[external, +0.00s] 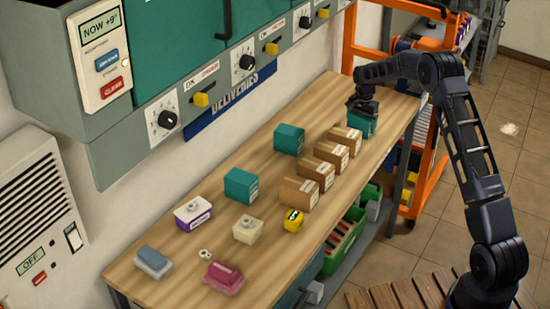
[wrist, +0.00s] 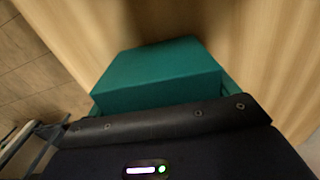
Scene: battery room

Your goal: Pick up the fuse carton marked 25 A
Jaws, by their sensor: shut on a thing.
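My gripper (external: 363,106) is shut on a teal carton (external: 361,125) at the far right end of the wooden bench. The held carton fills the middle of the wrist view (wrist: 158,76), with its top and one side showing. I cannot tell whether it is clear of the bench top. Two more teal cartons stand on the bench, one near the middle (external: 289,139) and one further left (external: 240,186). The carton markings are too small to read, so I cannot tell which one says 25 A.
Several brown cartons (external: 313,185) stand in a row along the front of the bench (external: 170,283). An orange rack (external: 350,35) stands behind the far end.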

